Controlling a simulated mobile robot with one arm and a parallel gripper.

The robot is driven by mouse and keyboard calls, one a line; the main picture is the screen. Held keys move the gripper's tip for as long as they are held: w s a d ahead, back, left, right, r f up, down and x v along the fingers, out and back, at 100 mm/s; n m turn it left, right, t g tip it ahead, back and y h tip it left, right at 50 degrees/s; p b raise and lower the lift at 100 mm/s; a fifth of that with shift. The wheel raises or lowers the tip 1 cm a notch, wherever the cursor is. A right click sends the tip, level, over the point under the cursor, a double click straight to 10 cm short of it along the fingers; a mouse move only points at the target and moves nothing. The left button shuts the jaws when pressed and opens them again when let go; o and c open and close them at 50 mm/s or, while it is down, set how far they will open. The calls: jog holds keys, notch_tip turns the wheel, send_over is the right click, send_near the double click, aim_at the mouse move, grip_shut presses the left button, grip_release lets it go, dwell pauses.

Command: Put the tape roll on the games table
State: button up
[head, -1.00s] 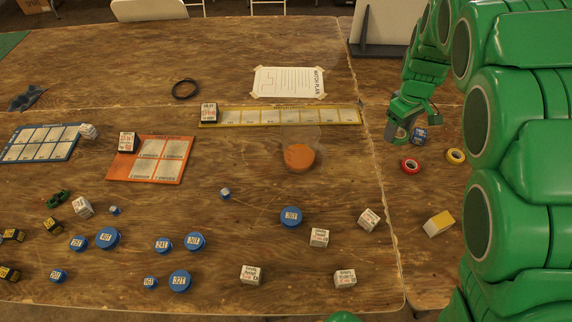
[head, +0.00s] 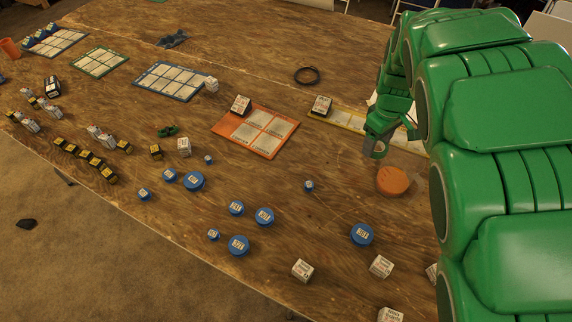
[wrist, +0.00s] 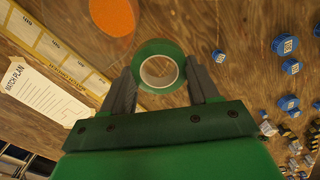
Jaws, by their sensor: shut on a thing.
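My gripper (wrist: 161,84) is shut on a green tape roll (wrist: 158,48). The roll sits between the two grey fingers, with wood showing through its hole. In the head view my gripper (head: 376,149) is above the wooden table (head: 330,220), left of the orange disc (head: 393,181). The tape roll shows there only as a small ring at the gripper's tip. The wooden table carries printed cards and game pieces; no label shows whether it is the games table.
An orange card (head: 235,131) and a yellow strip (head: 352,123) lie near my gripper. Several blue discs (head: 264,217) and white blocks (head: 302,269) stand nearer the front. A black ring (head: 306,76) lies farther back. Bare wood lies left of the orange disc.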

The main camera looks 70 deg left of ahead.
jog(key=s+a, duration=0.2)
jog(key=s, duration=0.2)
send_over(347, 150)
jog(key=shift+n, duration=0.4)
jog(key=shift+f, duration=9.05)
jog(key=shift+f, duration=0.1)
jog(key=o, duration=1.1)
